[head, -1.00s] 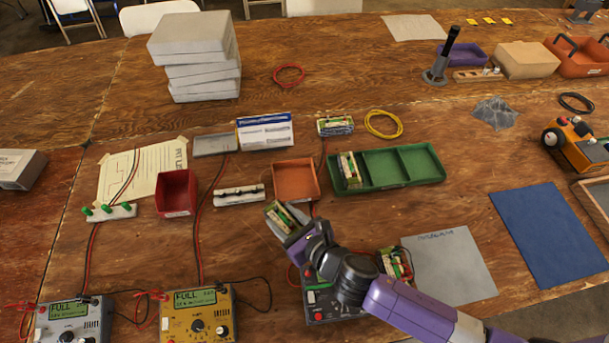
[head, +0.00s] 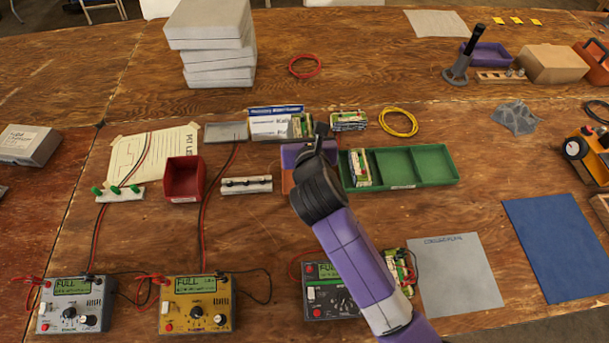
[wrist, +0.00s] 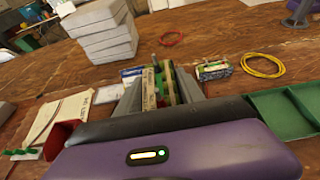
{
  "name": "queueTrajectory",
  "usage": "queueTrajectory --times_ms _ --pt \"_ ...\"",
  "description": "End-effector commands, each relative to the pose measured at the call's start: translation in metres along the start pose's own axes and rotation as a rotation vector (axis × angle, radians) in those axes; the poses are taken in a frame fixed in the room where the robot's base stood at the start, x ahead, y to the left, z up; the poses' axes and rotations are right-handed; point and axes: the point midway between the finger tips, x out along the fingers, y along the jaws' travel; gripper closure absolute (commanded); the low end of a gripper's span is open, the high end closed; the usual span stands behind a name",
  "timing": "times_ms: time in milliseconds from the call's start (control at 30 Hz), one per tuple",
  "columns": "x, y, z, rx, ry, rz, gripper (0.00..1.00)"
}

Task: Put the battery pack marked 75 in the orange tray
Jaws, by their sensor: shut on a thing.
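My gripper (head: 303,132) is shut on a battery pack (head: 298,122), green with a pale side, held above the table at the orange tray's far side. In the wrist view the held battery pack (wrist: 150,88) stands upright between the grey fingers; its marking is not readable. The orange tray (head: 287,182) is mostly hidden behind my gripper and wrist; only a sliver at its left shows. I cannot tell whether the pack is directly over it.
Other packs are by the yellow cable (head: 399,122), in the left compartment of the green tray (head: 427,165) and beside the black charger (head: 325,303). A white-and-blue box (head: 268,124) stands behind the gripper. A red bin (head: 184,179) is left.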

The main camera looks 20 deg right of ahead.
Motion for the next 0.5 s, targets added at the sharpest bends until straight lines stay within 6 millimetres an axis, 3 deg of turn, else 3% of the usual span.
queueTrajectory --times_ms 33,100,200,500 --pt "0.003 -0.001 0.014 0.006 -0.007 -0.009 1.0" --pt "0.004 -0.001 0.022 0.006 -0.005 -0.017 1.0" --pt "0.008 -0.001 0.023 0.004 -0.001 -0.024 1.0" --pt "0.03 -0.001 -0.032 0.002 0.003 -0.024 1.0"
